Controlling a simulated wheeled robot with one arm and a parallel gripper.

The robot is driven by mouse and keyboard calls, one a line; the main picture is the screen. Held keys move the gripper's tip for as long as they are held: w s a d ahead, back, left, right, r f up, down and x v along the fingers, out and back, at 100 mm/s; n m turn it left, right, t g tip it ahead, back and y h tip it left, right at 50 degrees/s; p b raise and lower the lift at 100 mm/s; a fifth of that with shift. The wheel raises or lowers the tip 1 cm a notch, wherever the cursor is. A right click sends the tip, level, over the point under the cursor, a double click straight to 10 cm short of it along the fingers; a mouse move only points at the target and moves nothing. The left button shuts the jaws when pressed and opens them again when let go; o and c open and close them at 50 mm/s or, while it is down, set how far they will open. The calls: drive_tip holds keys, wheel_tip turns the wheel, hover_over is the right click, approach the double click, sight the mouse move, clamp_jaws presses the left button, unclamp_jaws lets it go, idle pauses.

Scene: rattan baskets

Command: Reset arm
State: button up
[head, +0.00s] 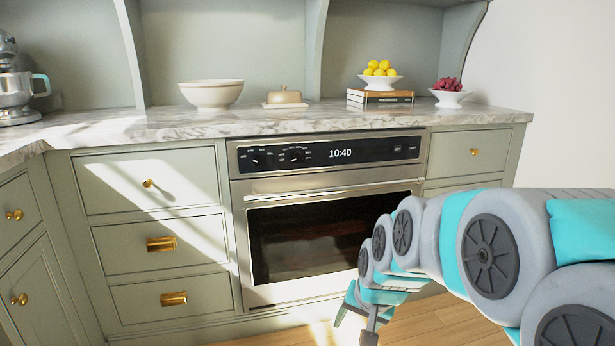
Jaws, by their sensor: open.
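My arm reaches in from the right edge of the head view, low in front of the oven. My gripper (352,322) hangs at its end near the bottom of the picture, pointing down above the wooden floor. Its fingers are partly cut off by the lower frame edge. It is open, and no object shows between the fingers. The gripper is apart from the oven and the drawers.
An oven (330,235) with a shut door stands under a marble counter (300,118). Green drawers (150,180) with brass handles flank it. A white bowl (211,95), butter dish (285,97), lemon bowl (380,82), books (380,98), grape bowl (449,98) and mixer (15,90) stand on top.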

drive_tip(key=s+d+f+n+g, duration=0.1)
drive_tip(key=s+d+g, duration=0.1)
drive_tip(key=s, duration=0.7)
drive_tip(key=s+d+n+g+h, duration=0.1)
drive_tip(key=s+d+g, duration=0.1)
drive_tip(key=s, duration=0.7)
drive_tip(key=s+d+f+n+g, duration=0.1)
drive_tip(key=s+d+n, duration=0.1)
drive_tip(key=s, duration=0.8)
drive_tip(key=shift+f+g+h, duration=0.3)
drive_tip(key=shift+f+g, duration=0.05)
drive_tip(key=shift+g, duration=0.05)
